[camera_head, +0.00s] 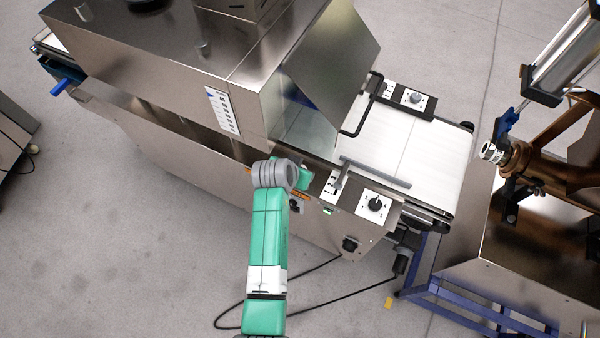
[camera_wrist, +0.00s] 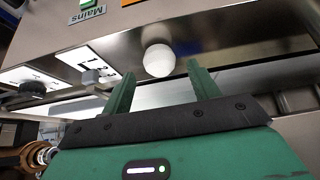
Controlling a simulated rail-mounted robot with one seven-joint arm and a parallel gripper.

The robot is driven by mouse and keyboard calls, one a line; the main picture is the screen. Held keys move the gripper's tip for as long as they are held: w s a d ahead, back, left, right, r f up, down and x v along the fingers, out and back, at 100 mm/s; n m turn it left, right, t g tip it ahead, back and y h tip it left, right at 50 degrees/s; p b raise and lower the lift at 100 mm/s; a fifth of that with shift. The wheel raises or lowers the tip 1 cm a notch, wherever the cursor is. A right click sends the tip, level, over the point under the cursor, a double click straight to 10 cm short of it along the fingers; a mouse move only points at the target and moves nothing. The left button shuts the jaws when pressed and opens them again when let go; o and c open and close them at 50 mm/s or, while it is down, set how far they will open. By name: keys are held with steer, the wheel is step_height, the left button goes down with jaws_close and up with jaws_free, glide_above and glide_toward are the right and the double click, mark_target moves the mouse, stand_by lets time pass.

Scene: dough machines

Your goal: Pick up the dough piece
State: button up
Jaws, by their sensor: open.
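The dough piece (camera_wrist: 158,60) is a smooth, pale round ball in the wrist view. It shows just ahead of the gap between the two green fingers of my gripper (camera_wrist: 160,72). The fingers are apart, one on each side of the ball's line, and nothing is held between them. I cannot tell what the ball rests on or whether a finger touches it. In the head view my arm's end is beside the machine's near side panel; the fingers and the dough piece are hidden or too small to make out there.
A steel dough machine (camera_head: 180,75) with a white conveyor belt (camera_head: 425,160) fills the middle. A control plate with a knob (camera_head: 375,204) and a grey bar (camera_head: 376,172) are close to my arm. Another machine (camera_head: 535,250) stands at right. Floor at lower left is clear.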

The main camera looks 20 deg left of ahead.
steer(key=x, duration=0.3)
steer(key=shift+w+f+b, duration=0.1)
steer(key=shift+w+b, duration=0.1)
steer(key=shift+b, duration=0.2)
steer(key=c, duration=1)
steer(key=shift+r+p, duration=0.3)
steer(key=shift+r, duration=0.3)
steer(key=v, duration=0.1)
steer(key=p+v, duration=0.1)
steer(key=shift+d+r, duration=0.15)
steer(key=shift+r, duration=0.35)
steer(key=s+d+p, duration=0.1)
steer(key=s, duration=0.3)
steer(key=s+d+p, duration=0.1)
steer(key=s, duration=0.4)
steer(key=s+d+r+p, duration=0.1)
steer(key=s, duration=0.4)
steer(key=shift+s+d+r, duration=0.1)
steer(key=shift+s+d, duration=0.1)
steer(key=shift+s, duration=0.05)
